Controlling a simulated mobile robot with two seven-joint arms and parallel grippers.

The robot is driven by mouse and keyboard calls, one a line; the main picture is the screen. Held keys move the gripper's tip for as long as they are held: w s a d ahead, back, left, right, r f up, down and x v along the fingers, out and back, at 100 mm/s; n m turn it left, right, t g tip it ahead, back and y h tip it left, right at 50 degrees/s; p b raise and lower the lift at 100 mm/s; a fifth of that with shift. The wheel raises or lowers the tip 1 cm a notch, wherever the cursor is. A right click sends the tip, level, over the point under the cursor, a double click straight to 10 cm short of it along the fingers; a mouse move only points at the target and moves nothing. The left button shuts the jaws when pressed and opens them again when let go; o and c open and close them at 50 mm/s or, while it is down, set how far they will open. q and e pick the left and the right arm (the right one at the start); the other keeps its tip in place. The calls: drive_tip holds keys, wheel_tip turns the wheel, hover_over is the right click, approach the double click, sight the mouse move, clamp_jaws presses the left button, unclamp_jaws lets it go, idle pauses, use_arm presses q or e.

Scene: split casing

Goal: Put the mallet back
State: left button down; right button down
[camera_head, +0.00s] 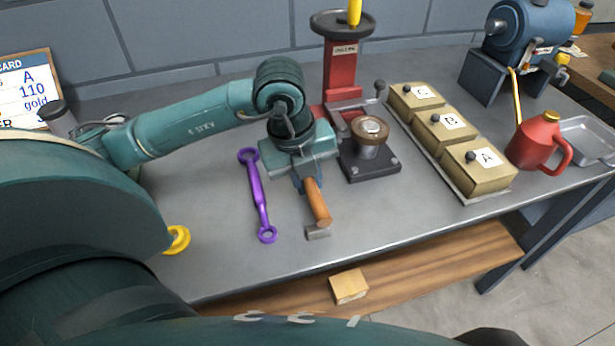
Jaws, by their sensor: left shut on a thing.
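The mallet (318,202) has an orange-brown wooden handle and a small grey head at its lower end. My left gripper (309,182) points down and is shut on the upper part of the handle, which its fingers partly hide. The head is toward the front of the grey bench. I cannot tell whether it touches the bench top. My right gripper is not in view.
A purple wrench (258,197) lies just left of the mallet. A red press (341,75) and a black-based fixture (370,165) stand behind and right. Boxes A (479,167), B and C and a red can (540,142) are farther right. A yellow ring (177,240) lies front left.

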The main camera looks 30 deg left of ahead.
use_arm(q)
drive_tip(key=shift+s+a+r, duration=0.1)
drive_tip(key=shift+s+a, duration=0.1)
drive_tip(key=shift+s, duration=0.05)
idle(0.4)
drive_tip(key=shift+f+b, duration=0.45)
drive_tip(key=shift+b, duration=0.15)
idle(0.6)
drive_tip(key=c, duration=1.6)
unclamp_jaws()
drive_tip(key=o, duration=0.4)
drive_tip(key=shift+s+f, duration=0.1)
drive_tip(key=p+v, duration=0.1)
drive_tip(key=v, duration=0.1)
drive_tip(key=p+v, duration=0.2)
drive_tip(key=w+p+v, duration=0.1)
drive_tip(key=p+v, duration=0.1)
drive_tip(key=v, duration=0.1)
drive_tip(key=shift+w+d+r, duration=0.15)
drive_tip(key=shift+d+r, duration=0.05)
drive_tip(key=shift+d, duration=0.2)
drive_tip(key=shift+f, duration=0.1)
